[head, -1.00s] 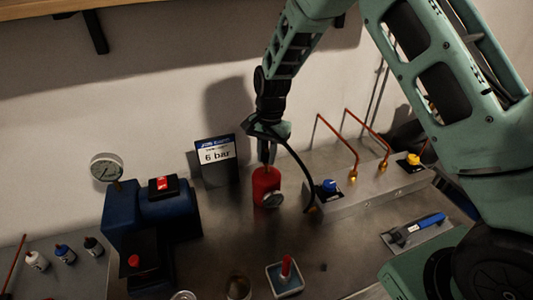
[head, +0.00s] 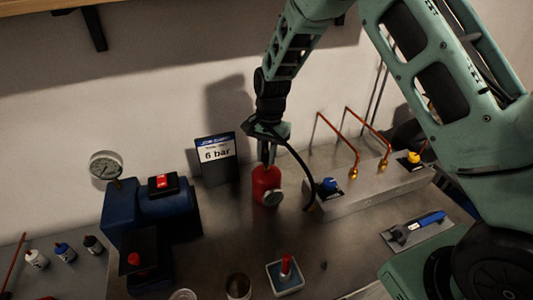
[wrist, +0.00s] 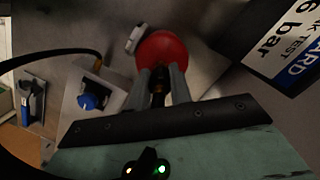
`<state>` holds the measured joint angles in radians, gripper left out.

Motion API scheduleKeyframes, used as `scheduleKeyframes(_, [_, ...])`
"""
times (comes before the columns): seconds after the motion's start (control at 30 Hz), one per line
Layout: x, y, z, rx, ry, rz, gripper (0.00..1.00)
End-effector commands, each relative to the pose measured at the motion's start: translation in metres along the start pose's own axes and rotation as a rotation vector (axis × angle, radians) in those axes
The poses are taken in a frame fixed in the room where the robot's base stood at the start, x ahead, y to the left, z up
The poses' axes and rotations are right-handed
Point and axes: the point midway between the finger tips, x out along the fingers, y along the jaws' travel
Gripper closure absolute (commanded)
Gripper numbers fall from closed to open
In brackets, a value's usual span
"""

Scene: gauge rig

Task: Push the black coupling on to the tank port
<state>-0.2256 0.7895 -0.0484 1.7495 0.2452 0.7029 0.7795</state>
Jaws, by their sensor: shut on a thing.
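The red tank (head: 266,186) stands upright on the bench, with a small round gauge on its side; it also shows in the wrist view (wrist: 163,50). My gripper (head: 267,158) points down directly over the tank's top. In the wrist view my gripper's fingers (wrist: 161,78) are shut on the black coupling (wrist: 158,90), which sits between them at the tank's near edge. The black hose (head: 300,165) curves from near my gripper down toward the manifold. The tank port is hidden by the fingers and coupling, so I cannot tell whether the coupling touches it.
A metal manifold (head: 350,192) with blue and yellow knobs and copper pipes stands right of the tank. A "6 bar" sign (head: 217,160) stands behind left. A blue pump (head: 155,215) with a gauge is at left. A red-handled item in a tray (head: 286,275) lies in front.

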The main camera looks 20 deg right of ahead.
Motion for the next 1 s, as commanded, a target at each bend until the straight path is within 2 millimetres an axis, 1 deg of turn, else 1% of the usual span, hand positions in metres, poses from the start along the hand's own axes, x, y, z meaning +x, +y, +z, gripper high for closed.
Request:
scheduleKeyframes(0.43, [0.013, 0.0, -0.002, 0.0, 0.001, -0.001, 1.0])
scheduleKeyframes(1.0, [0.015, 0.0, -0.002, 0.0, 0.0, -0.001, 1.0])
